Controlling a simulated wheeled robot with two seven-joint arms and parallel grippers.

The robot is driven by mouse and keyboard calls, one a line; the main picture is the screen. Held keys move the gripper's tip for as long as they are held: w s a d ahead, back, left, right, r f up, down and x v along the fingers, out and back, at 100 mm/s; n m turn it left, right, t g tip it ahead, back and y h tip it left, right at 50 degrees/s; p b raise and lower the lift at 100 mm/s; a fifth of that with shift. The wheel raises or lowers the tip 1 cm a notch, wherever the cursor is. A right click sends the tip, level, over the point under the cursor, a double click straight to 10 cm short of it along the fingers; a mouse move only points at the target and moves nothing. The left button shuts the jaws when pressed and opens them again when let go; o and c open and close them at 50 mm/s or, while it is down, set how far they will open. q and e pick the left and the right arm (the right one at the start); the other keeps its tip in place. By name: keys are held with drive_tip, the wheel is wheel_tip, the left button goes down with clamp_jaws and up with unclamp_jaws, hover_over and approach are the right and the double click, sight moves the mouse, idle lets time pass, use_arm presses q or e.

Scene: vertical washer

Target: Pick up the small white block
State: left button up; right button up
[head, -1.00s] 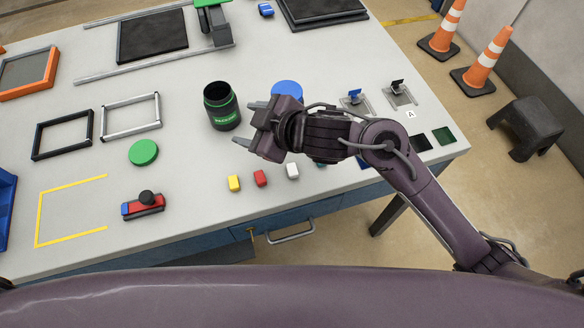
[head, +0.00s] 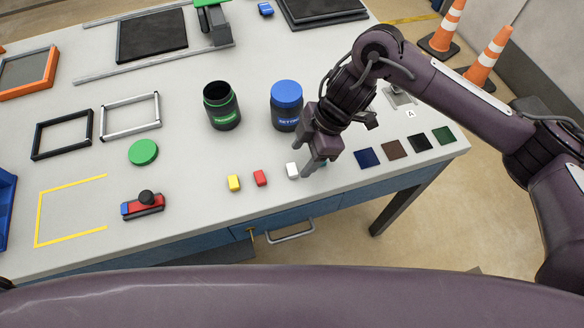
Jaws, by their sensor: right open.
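The small white block (head: 292,170) sits on the table near its front edge, just right of a red block. My right gripper (head: 309,168) is open and points down beside the white block, on its right. One finger is close to the block's right side; I cannot tell whether it touches. My left gripper is out of the frame.
A yellow block (head: 234,183) and a red block (head: 260,178) lie left of the white one. A black jar with a blue lid (head: 286,105) and an open black jar (head: 221,106) stand behind. Coloured squares (head: 394,149) lie to the right.

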sight(293, 168)
drive_tip(key=x, duration=0.4)
drive_tip(key=shift+a+p, duration=0.15)
drive_tip(key=shift+p, duration=0.2)
drive_tip(key=c, duration=1)
